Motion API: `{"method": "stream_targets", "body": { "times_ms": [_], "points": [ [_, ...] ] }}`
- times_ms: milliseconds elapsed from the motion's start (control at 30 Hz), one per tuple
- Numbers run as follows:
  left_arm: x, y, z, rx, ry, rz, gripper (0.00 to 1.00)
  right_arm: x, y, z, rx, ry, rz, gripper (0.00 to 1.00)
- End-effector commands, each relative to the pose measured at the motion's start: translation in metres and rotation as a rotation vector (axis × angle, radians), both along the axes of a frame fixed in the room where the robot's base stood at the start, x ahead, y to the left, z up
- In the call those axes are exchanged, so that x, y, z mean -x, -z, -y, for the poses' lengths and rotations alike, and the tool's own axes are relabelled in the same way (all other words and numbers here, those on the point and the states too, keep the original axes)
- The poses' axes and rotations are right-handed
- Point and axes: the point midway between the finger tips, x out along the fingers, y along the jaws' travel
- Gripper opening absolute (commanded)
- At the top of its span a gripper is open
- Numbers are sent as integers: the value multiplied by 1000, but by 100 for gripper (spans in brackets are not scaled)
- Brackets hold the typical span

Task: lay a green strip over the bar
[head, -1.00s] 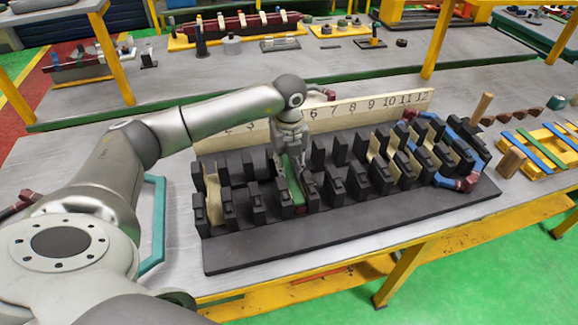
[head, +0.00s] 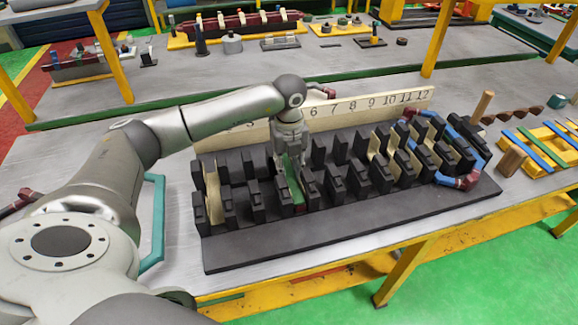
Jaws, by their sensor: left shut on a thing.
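My left gripper (head: 291,160) is shut on a green strip (head: 295,188) and points down into a slot of the black toothed block (head: 350,222). The strip lies lengthwise between two rows of black teeth, low in the slot. A small dark red end (head: 301,208), perhaps of the bar, shows at the strip's near end. The rest of it is hidden, so I cannot tell whether the strip touches it. My right gripper is not in view.
A pale numbered board (head: 375,105) stands behind the block. Cream liners (head: 213,195) sit in some slots, and a blue coil with dark red ends (head: 467,183) lies at the right. A yellow rack (head: 541,152) holds blue and green strips. A teal frame (head: 153,222) is at the left.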

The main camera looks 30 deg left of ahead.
Motion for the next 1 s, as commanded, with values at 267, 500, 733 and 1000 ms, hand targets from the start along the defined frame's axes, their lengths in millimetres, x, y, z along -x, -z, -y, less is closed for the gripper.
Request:
{"method": "stream_targets", "body": {
  "times_ms": [267, 500, 733, 1000],
  "points": [
    [0, 4, 0, 1, 0, 1, 0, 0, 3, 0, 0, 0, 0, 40],
    [0, 4, 0, 1, 0, 1, 0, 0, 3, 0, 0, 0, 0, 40],
    [0, 4, 0, 0, 0, 0, 51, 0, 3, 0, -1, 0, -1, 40],
    [0, 5, 0, 0, 0, 0, 51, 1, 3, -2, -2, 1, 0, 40]
  ]
}}
